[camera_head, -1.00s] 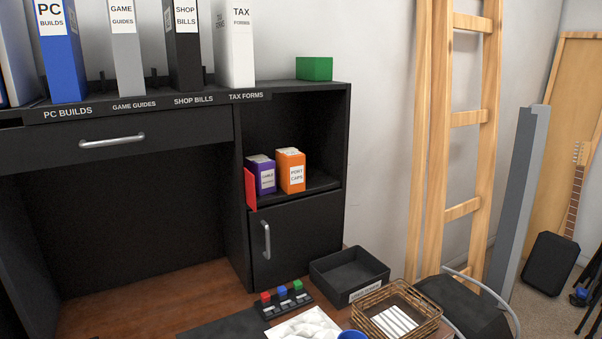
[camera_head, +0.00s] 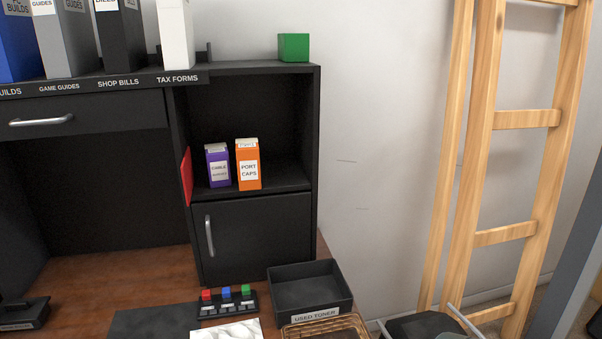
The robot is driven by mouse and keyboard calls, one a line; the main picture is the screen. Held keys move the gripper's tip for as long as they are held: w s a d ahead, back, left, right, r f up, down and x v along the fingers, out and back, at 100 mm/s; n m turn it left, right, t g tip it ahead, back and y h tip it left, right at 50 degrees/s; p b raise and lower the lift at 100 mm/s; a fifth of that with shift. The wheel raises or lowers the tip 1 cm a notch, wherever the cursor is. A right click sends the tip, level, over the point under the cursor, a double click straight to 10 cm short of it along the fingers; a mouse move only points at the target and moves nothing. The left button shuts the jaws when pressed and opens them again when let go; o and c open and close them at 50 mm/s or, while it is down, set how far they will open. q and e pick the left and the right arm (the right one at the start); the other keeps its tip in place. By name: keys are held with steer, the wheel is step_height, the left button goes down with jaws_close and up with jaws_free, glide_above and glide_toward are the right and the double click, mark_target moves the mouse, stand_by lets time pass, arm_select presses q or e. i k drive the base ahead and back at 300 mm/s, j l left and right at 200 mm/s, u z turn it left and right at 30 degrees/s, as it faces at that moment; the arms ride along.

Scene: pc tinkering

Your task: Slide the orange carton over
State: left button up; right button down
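The orange carton (camera_head: 248,165), labelled PORT CAPS, stands upright on the open shelf of the black cabinet (camera_head: 315,140). A purple carton (camera_head: 217,167) stands upright close to its left, with a narrow gap between them. A red panel (camera_head: 187,177) stands at the left front edge of the shelf. Bare shelf (camera_head: 288,178) shows to the right of the orange carton. Neither of my grippers is in view.
A green block (camera_head: 293,47) sits on the cabinet top. Below, the wooden desk (camera_head: 140,280) holds a black USED TONER tray (camera_head: 310,290) and a rack with red, blue and green blocks (camera_head: 226,303). A wooden ladder (camera_head: 475,160) leans at the right.

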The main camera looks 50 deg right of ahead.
mark_target(247, 149)
steer(key=k+l, duration=0.2)
steer(key=l, duration=0.15)
steer(key=k+l, duration=0.15)
steer(key=l, duration=0.2)
steer(key=k+l, duration=0.2)
steer(key=l, duration=0.15)
